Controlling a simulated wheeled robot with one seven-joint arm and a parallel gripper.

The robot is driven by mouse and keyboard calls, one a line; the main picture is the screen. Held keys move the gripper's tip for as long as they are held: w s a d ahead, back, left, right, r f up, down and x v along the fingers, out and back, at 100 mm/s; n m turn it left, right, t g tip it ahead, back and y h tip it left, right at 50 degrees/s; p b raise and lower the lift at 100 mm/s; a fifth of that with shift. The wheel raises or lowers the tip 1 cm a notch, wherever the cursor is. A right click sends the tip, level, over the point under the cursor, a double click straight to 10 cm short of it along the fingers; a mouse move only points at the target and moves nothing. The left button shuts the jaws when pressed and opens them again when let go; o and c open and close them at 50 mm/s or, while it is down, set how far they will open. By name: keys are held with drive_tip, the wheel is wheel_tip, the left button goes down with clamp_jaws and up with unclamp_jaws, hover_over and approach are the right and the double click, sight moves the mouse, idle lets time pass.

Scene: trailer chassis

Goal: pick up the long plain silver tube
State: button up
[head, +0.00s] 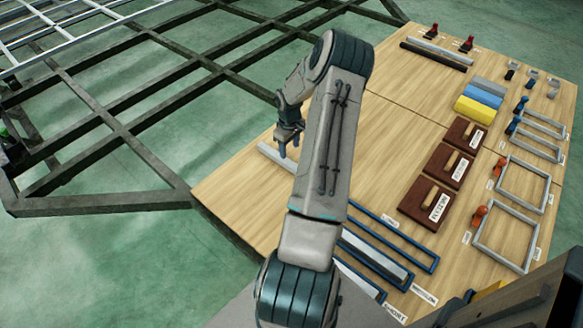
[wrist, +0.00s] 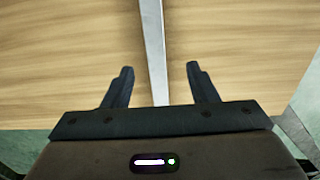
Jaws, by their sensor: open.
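A plain silver tube (head: 273,153) lies on the wooden table near its left edge. Its far end is visible in the head view; my arm hides the part to the right. In the wrist view the tube (wrist: 152,40) runs from the top edge down between my fingers, nearly parallel to them. My gripper (head: 288,147) is over this tube near its visible end. In the wrist view my gripper (wrist: 160,75) is open, with a gap on each side of the tube. I cannot tell the height of the fingers above it.
Blue frames (head: 410,241) and a silver bar (head: 375,258) lie right of my arm. Brown boxes (head: 450,166), grey frames (head: 523,186), coloured blocks (head: 482,95), and a dark bar with a silver one (head: 438,52) are farther off. A dark metal chassis (head: 110,206) stands left.

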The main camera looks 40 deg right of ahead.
sight(291, 164)
wheel_tip(291, 164, down, 4)
drive_tip(key=shift+r, duration=0.15)
drive_tip(key=shift+d+f+b, duration=0.2)
drive_tip(key=shift+f+b, duration=0.15)
drive_tip(key=shift+f, duration=1)
drive_tip(key=shift+d+f+b, duration=0.2)
drive_tip(key=shift+f+b, duration=0.1)
drive_tip(key=shift+f, duration=1)
drive_tip(key=shift+s, duration=0.1)
drive_tip(key=shift+c, duration=0.3)
clamp_jaws()
drive_tip(key=shift+r, duration=0.1)
